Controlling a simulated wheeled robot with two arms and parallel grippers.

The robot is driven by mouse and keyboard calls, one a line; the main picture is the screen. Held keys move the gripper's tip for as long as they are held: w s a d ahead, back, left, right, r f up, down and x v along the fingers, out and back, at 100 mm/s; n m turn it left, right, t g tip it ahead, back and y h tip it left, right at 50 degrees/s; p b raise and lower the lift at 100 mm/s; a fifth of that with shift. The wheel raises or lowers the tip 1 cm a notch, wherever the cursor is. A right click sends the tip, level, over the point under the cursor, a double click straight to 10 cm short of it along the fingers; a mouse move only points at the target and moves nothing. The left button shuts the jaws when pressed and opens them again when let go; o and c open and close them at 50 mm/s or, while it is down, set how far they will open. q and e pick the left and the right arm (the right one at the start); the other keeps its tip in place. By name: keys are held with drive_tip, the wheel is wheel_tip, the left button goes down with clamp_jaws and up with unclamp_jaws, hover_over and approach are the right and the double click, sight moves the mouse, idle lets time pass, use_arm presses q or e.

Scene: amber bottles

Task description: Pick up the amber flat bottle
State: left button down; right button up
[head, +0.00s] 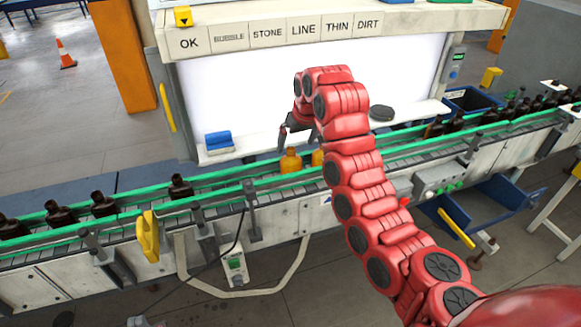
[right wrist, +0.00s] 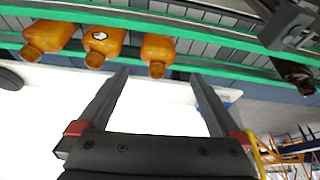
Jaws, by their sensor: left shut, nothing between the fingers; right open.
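Three amber flat bottles show in the right wrist view: one nearest my fingers (right wrist: 157,50), one to its left (right wrist: 104,43) and one further left (right wrist: 50,38). In the head view, one amber bottle (head: 290,161) stands on the conveyor and another (head: 317,158) is partly hidden by my arm. My right gripper (head: 298,143) is open and empty just above these bottles. In the right wrist view its fingertips (right wrist: 160,74) are apart, with the nearest bottle beyond the gap between them, not gripped. My left gripper is not in view.
The conveyor (head: 222,190) has green rails along both sides. Dark bottles stand on it at left (head: 103,204) and right (head: 453,122). Behind is a lit white inspection panel (head: 240,90) with a labelled header and a blue block (head: 218,141) on its ledge.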

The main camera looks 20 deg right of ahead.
sight(291, 165)
drive_tip(key=p+x, duration=0.3)
drive_tip(key=x, duration=0.3)
drive_tip(key=shift+w+f, duration=0.35)
drive_tip(key=shift+f, duration=0.3)
drive_tip(key=p+x, duration=0.3)
drive_tip(key=shift+s+f+p, duration=0.15)
drive_tip(key=shift+f+p, duration=0.2)
drive_tip(key=shift+w+d+f+p, duration=0.1)
drive_tip(key=shift+w+f+p, duration=0.2)
drive_tip(key=shift+f, duration=0.65)
drive_tip(key=c, duration=1.3)
drive_tip(key=shift+o, duration=0.2)
drive_tip(key=shift+r, duration=0.1)
drive_tip(key=shift+w, duration=0.1)
